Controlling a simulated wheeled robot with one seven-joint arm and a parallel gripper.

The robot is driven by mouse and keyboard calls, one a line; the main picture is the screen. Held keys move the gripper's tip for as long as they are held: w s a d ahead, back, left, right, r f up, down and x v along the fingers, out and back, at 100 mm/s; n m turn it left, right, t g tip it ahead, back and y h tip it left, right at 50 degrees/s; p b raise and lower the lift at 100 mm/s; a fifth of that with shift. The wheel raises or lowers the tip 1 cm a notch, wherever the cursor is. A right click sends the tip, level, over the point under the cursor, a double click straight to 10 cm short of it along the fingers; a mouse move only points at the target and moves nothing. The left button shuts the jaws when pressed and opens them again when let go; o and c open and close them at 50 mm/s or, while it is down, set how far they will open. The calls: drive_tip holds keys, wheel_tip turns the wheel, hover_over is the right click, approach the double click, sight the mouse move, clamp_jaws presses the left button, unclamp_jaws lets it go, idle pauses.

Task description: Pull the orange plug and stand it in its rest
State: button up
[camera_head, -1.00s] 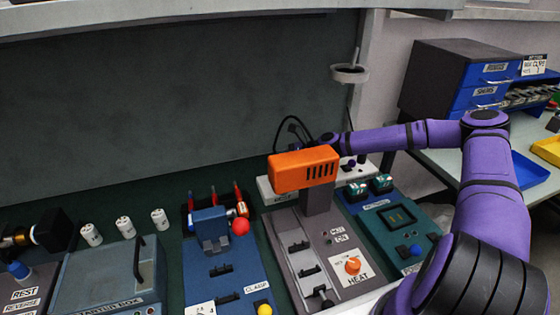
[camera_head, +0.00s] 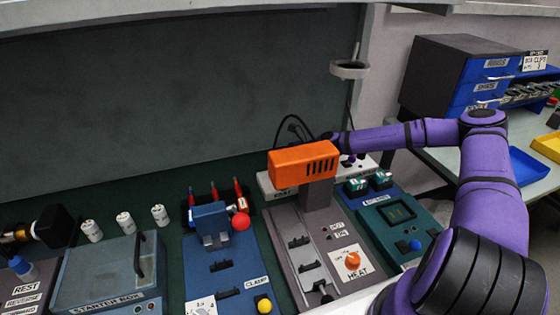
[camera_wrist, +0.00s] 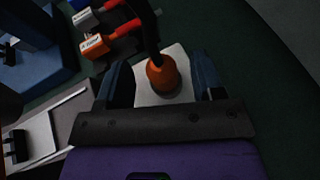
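The orange plug (camera_wrist: 162,76) stands on a pale plate (camera_wrist: 172,98) in the wrist view, with a black cable rising from it. My gripper (camera_wrist: 162,70) is open around it. One dark finger is on each side, with a visible gap to the plug. In the head view the plug and my fingertips are hidden behind the orange heater head (camera_head: 304,166). A black cable (camera_head: 293,128) loops up behind that head. I cannot tell which thing is the plug's rest.
A rack with red-handled pieces (camera_head: 214,194) stands left of the heater; it also shows in the wrist view (camera_wrist: 126,29). A blue clamp unit (camera_head: 212,222) with a red ball stands before it. A teal device (camera_head: 398,215) is at right. The back wall (camera_head: 170,90) is close behind.

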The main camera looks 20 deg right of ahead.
drive_tip(key=shift+d, duration=0.15)
drive_tip(key=v, duration=1)
drive_tip(key=shift+s+d+r, duration=0.1)
drive_tip(key=shift+s+d, duration=0.05)
drive_tip(key=shift+d, duration=0.15)
idle(0.6)
